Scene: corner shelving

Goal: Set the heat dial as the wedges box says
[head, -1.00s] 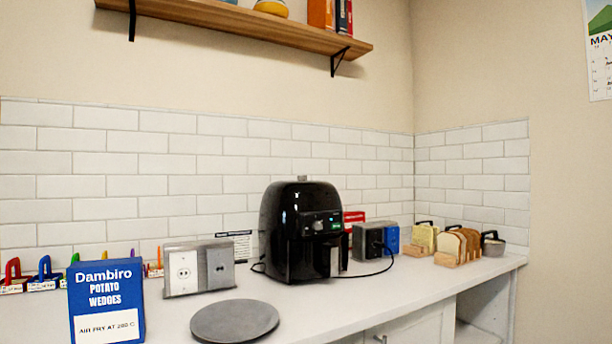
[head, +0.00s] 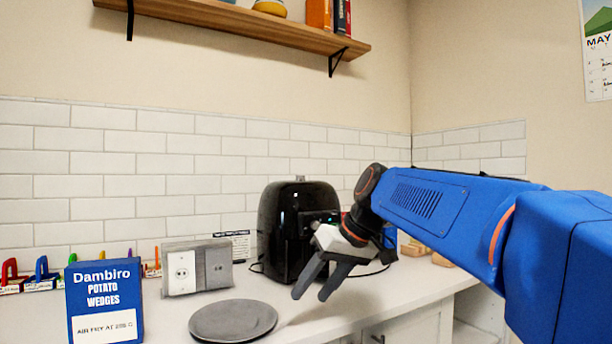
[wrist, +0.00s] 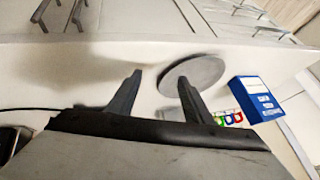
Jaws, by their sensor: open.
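The blue wedges box (head: 104,290) stands upright at the left front of the counter. It reads "Dambiro Potato Wedges" and "Air fry at 200 C", the number being small and hard to read. It also shows in the wrist view (wrist: 257,98). The black air fryer (head: 284,232) stands at the middle back of the counter. My arm covers its right part and most of its front panel, so the heat dial's setting cannot be read. My gripper (head: 312,292) is open and empty in front of the fryer, fingers pointing down. Its fingers also show in the wrist view (wrist: 160,88).
A round grey plate (head: 233,320) lies on the counter between box and fryer. A socket block (head: 181,272) stands behind it. Coloured padlock-like items (head: 42,270) line the back left. A wooden shelf (head: 235,20) hangs above. Bread at the right is mostly hidden by my arm.

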